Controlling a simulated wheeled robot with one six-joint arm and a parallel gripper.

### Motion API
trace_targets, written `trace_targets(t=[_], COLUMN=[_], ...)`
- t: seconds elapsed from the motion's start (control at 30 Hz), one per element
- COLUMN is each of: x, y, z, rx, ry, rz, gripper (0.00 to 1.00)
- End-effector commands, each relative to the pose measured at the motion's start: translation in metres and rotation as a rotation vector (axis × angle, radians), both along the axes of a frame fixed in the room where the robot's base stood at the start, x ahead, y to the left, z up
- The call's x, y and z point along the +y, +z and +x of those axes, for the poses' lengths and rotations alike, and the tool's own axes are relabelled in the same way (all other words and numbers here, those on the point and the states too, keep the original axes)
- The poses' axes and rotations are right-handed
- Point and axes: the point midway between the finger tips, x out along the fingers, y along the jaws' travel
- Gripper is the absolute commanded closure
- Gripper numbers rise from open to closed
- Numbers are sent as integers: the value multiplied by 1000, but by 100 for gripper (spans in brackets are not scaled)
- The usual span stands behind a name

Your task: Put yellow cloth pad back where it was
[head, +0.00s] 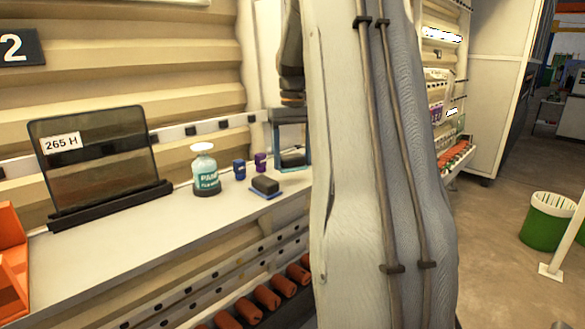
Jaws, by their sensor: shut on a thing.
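My gripper (291,148) points down at the right end of the shelf, just left of my large pale arm link, which covers part of the view. It is shut on a dark block-like pad with a blue underside (293,160), seen between its fingertips, at or just above the shelf. I cannot tell whether the pad touches the shelf. A similar dark pad on a blue base (265,185) lies on the shelf to the left of my gripper. I see no yellow colour on either pad. What is behind my arm link is hidden.
An orange bin (12,265) is at far left. The shelf's front middle is clear. A green bin (547,222) stands right.

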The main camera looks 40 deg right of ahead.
Motion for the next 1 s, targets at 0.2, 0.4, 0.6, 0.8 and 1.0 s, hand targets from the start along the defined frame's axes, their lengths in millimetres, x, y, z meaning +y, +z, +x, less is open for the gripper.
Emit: trace_targets(t=[0.2,0.4,0.6,0.8,1.0], x=[0,0,0,0,0], y=[-23,-41,-43,-42,-41], z=[-1,0,0,0,0], rx=[3,0,0,0,-1], ry=[0,0,0,0,0], rz=[2,0,0,0,0], gripper=[55,55,33,16,16])
